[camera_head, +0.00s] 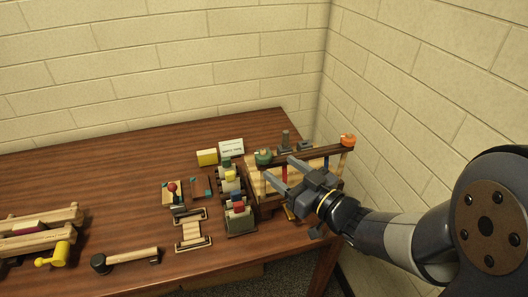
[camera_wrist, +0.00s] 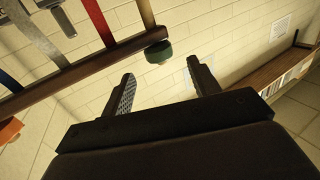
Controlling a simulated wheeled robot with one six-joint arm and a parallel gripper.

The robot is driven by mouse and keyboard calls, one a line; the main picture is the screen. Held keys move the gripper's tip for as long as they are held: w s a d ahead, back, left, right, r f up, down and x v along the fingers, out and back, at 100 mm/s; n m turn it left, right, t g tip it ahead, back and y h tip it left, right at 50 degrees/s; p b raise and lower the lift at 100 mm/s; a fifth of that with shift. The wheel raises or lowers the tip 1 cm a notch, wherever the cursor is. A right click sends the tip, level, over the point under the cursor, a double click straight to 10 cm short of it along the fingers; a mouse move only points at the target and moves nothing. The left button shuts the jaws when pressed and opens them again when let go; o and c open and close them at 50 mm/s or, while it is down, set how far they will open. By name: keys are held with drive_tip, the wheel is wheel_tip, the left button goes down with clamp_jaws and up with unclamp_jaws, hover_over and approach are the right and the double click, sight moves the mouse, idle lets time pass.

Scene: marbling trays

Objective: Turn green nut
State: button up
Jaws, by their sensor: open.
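The green nut (camera_head: 263,157) is a round knob at the left end of a dark wooden bar on a wooden frame. In the wrist view the green nut (camera_wrist: 158,52) shows at the bar's end, ahead of my gripper (camera_wrist: 165,82) and roughly between the lines of its two fingers. My gripper (camera_head: 279,170) is open and empty, its fingers pointing left. It is close to the green nut, with a gap visible in the wrist view; the fingers are not around it.
An orange nut (camera_head: 348,140) sits at the bar's right end. Red and blue strips run below the dark bar (camera_wrist: 85,72). Small blocks, a white card (camera_head: 231,147) and a yellow block (camera_head: 207,157) stand to the left. A wooden rack (camera_head: 40,220) lies far left. The back-left tabletop is clear.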

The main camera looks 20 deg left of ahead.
sight(269, 160)
drive_tip(key=p+x, duration=0.1)
drive_tip(key=x, duration=0.6)
drive_tip(key=shift+w+a, duration=0.2)
drive_tip(key=c, duration=1)
